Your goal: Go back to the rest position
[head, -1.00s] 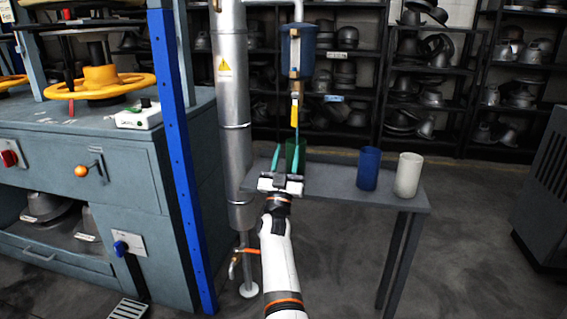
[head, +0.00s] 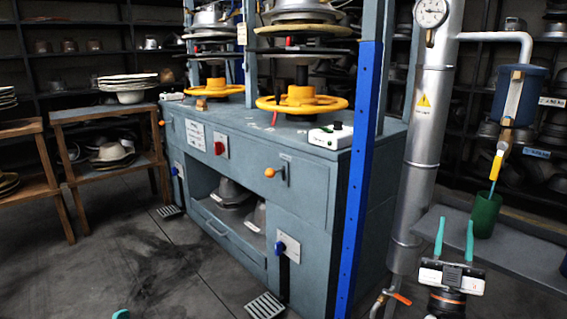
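My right gripper (head: 455,240) is in the lower right of the head view. Its two teal fingers point up, apart, with nothing between them. A green cup (head: 485,216) stands upright on the grey shelf table (head: 522,243), behind and to the right of these fingers. A thin pale blue line runs from the tap with the yellow handle (head: 497,163) down to the cup; I cannot tell whether it is liquid. Of my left gripper, only a teal fingertip (head: 121,314) shows at the bottom edge, so its opening is hidden.
A large grey-blue hat press (head: 315,190) with yellow handwheels (head: 302,101) fills the middle. A blue post (head: 358,180) and a silver pipe (head: 422,135) stand left of my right gripper. Wooden stands (head: 105,112) are at left. The floor at lower left is clear.

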